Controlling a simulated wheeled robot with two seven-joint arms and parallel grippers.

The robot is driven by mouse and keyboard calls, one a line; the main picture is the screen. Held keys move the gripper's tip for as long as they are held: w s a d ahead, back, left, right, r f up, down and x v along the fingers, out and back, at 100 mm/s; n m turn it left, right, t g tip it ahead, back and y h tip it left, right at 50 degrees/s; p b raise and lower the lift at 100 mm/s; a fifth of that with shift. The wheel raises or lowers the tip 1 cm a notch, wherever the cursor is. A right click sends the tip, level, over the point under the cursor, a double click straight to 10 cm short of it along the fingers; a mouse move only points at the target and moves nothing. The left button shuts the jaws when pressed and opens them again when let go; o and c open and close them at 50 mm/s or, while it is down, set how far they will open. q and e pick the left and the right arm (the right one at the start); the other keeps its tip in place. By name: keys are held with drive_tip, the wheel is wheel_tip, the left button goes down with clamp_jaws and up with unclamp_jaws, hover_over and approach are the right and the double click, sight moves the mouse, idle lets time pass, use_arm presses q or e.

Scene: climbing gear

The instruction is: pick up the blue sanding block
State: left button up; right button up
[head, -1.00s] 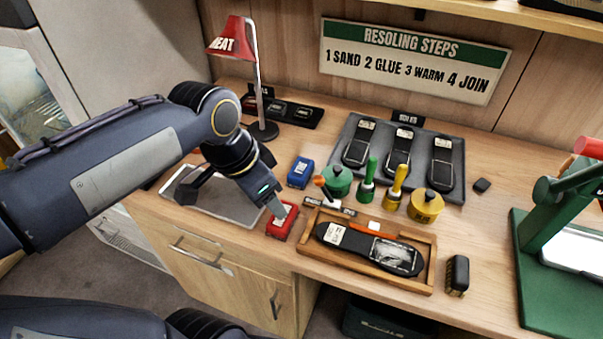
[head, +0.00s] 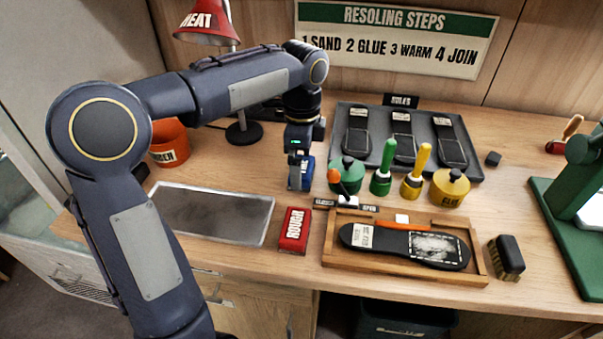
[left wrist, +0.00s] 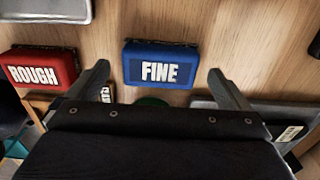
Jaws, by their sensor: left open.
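The blue sanding block (left wrist: 160,65), labelled FINE, lies on the wooden bench. In the left wrist view it sits between the lines of my two open fingers, just beyond their tips. In the head view the blue block (head: 308,172) is partly hidden behind my left gripper (head: 296,184). My left gripper (left wrist: 158,78) points down at the block, is open and holds nothing. I cannot tell whether the fingers are beside the block or above it. My right gripper is not in view.
A red block (head: 294,230) labelled ROUGH lies nearer the front edge. A grey metal tray (head: 262,238) is to the left. Green (head: 346,176) and yellow (head: 451,188) pots stand to the right, behind a wooden tray (head: 333,259) holding a shoe sole (head: 385,243).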

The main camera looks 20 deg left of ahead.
use_arm(q)
wheel_tip(320, 180, down, 2)
drive_tip(key=shift+f, duration=0.2)
drive_tip(key=c, duration=0.9)
drive_tip(key=shift+r, duration=0.15)
drive_tip(key=shift+c, duration=0.2)
